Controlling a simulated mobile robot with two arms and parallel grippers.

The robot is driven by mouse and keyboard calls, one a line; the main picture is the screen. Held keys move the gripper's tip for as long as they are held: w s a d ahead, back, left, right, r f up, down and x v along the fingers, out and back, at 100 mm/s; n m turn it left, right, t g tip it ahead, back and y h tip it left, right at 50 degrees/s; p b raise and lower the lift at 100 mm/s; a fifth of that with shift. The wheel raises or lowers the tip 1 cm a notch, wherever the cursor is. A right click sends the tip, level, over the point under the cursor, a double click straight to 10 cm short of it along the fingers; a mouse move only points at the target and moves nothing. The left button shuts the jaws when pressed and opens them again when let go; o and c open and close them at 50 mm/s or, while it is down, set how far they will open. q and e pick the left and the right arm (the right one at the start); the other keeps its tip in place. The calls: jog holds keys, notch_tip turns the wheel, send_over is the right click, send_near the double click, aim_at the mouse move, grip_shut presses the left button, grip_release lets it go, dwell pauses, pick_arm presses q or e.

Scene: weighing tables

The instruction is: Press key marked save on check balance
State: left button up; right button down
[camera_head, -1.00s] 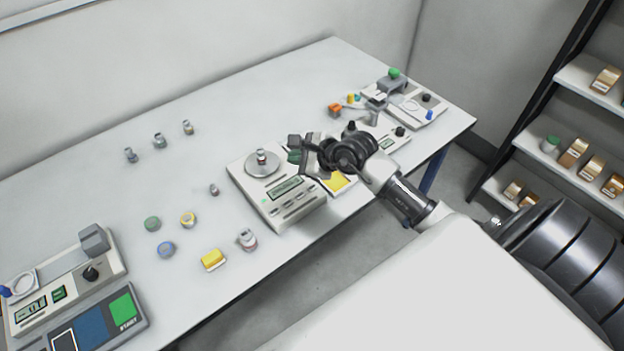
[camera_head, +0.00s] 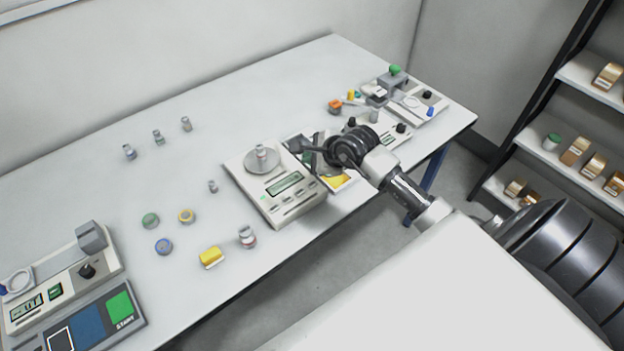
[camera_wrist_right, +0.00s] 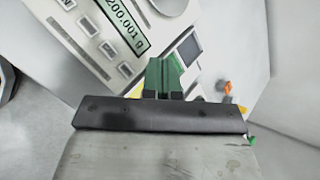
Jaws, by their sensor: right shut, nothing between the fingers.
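A white balance (camera_head: 258,190) stands mid-table. A small metal weight (camera_head: 261,153) sits on its round pan. Its display (camera_head: 285,183) reads 200.001 g in the right wrist view (camera_wrist_right: 122,22). A row of pale keys (camera_head: 290,207) lies along its front; they also show in the right wrist view (camera_wrist_right: 108,50), but I cannot read their labels for certain. My right gripper (camera_head: 298,146) is just right of the balance, apart from the keys. In the right wrist view its green fingertips (camera_wrist_right: 163,74) are shut and empty. My left gripper is out of view.
A second device with a START panel (camera_head: 122,306) stands at the near left. Several small weights, coloured discs and a yellow block (camera_head: 211,257) lie left of the balance. More instruments (camera_head: 410,104) crowd the far right end. A shelf (camera_head: 590,90) stands right.

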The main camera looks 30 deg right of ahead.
aim_at(311, 185)
notch_tip(311, 185, down, 7)
jog(key=b, duration=0.4)
jog(key=shift+r, duration=0.2)
dwell(1.6)
jog(key=shift+f+b, duration=0.4)
jog(key=shift+b, duration=0.1)
jog(key=shift+f+b, duration=0.4)
dwell(0.4)
jog(key=shift+r, duration=0.1)
jog(key=shift+r+p, duration=0.55)
jog(key=shift+r, duration=0.2)
notch_tip(311, 185, up, 5)
jog(key=p, duration=0.3)
dwell(0.4)
